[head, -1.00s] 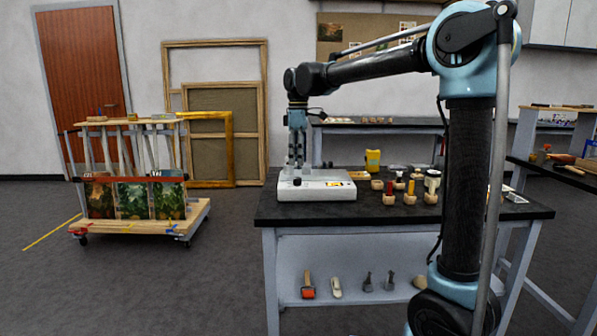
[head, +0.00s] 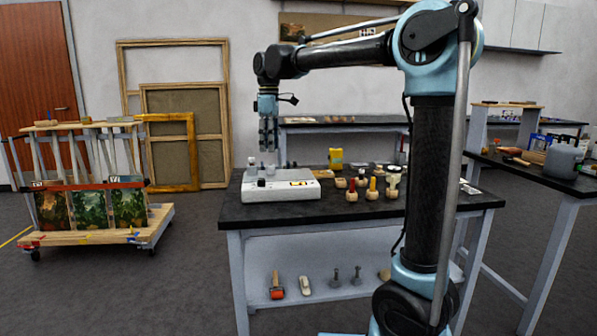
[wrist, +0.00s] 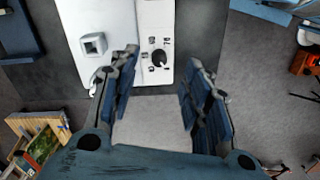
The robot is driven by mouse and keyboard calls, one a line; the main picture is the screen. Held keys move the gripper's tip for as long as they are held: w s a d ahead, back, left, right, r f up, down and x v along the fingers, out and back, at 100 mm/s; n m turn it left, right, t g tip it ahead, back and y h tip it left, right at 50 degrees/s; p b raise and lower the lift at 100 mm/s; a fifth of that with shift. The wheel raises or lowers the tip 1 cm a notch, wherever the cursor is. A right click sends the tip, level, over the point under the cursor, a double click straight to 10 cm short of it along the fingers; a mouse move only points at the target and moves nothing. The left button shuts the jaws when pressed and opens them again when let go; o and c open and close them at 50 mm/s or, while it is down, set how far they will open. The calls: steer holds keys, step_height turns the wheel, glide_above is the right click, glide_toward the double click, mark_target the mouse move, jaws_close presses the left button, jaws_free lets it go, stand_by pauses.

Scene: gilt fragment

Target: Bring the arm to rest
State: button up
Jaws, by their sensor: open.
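My gripper (head: 268,150) hangs fingers-down from my bent arm, above the white device (head: 290,194) on the dark-topped workbench. Its fingers are apart, with nothing seen between them. In the wrist view, my gripper (wrist: 162,75) shows two blue-black fingers spread over the bench edge and grey floor. The white device (wrist: 155,20) lies beyond the fingers there, with a dark knob and a square socket. A small pale piece stands at the device's left end in the head view; the left finger partly hides that area in the wrist view.
Wooden-based tools and a yellow container (head: 336,159) stand on the workbench (head: 360,214), right of the device. A wheeled painting cart (head: 90,238) stands left, frames (head: 185,90) lean on the wall, and another bench (head: 535,172) is at right. Floor between cart and workbench is clear.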

steer(key=s+d+f+m, duration=0.3)
steer(key=d, duration=0.5)
steer(key=s+d+f+m+t, duration=0.1)
steer(key=s+d+f+m, duration=0.2)
steer(key=d, duration=0.6)
steer(key=s+d+f+m, duration=0.3)
steer(key=d+f, duration=0.1)
steer(key=d, duration=0.4)
steer(key=shift+s+d+f+y, duration=0.25)
steer(key=shift+s+y, duration=0.05)
steer(key=s+d+f+m+t, duration=0.1)
steer(key=s+d+f+m, duration=0.3)
steer(key=f, duration=0.5)
steer(key=s+d+f+m, duration=0.4)
steer(key=s+d+f, duration=0.4)
steer(key=s+f, duration=0.2)
steer(key=shift+s+d+f+m+t, duration=0.2)
steer(key=shift+s+f+m+t, duration=0.1)
steer(key=shift+s+t, duration=0.1)
